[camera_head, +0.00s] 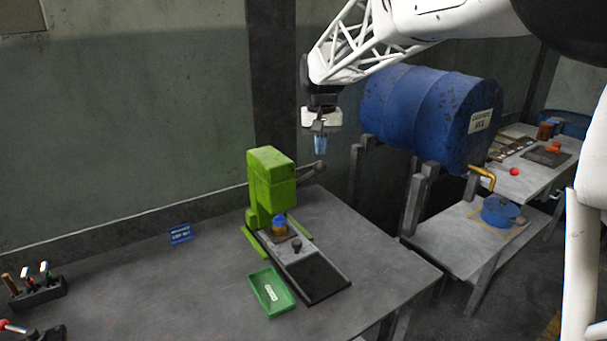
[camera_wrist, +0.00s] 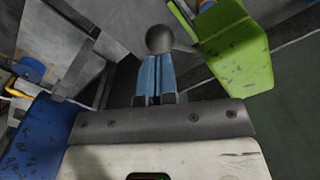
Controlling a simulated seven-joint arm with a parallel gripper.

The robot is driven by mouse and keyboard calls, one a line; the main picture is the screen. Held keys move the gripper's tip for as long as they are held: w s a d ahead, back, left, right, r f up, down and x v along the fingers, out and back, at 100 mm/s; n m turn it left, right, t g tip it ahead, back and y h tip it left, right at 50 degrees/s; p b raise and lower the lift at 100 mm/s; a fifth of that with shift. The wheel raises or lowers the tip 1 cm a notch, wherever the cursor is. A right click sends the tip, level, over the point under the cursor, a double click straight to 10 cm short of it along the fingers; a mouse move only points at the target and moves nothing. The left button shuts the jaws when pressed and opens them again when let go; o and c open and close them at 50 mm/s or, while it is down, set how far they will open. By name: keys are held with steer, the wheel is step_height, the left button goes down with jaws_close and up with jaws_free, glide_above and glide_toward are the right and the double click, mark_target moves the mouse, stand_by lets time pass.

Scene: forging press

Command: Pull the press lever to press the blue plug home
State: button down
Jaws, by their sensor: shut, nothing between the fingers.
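The green press (camera_head: 270,180) stands on the grey bench, and its head shows at the upper right of the wrist view (camera_wrist: 238,55). Its lever has a dark round knob (camera_head: 319,171) on the right side, also in the wrist view (camera_wrist: 160,38). The blue plug (camera_head: 279,219) sits upright on a yellowish block in front of the press column. My gripper (camera_head: 320,152) has its blue fingers shut and empty, pointing down above the knob. In the wrist view the fingertips (camera_wrist: 156,58) overlap the knob's lower edge; I cannot tell whether they touch.
A green tray (camera_head: 262,302) lies before the press, beside a dark plate (camera_head: 313,279). A tool rack (camera_head: 36,292) and a small blue sign (camera_head: 180,234) are at left. The bench's middle left is clear.

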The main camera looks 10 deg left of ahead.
steer(key=shift+f, duration=0.3)
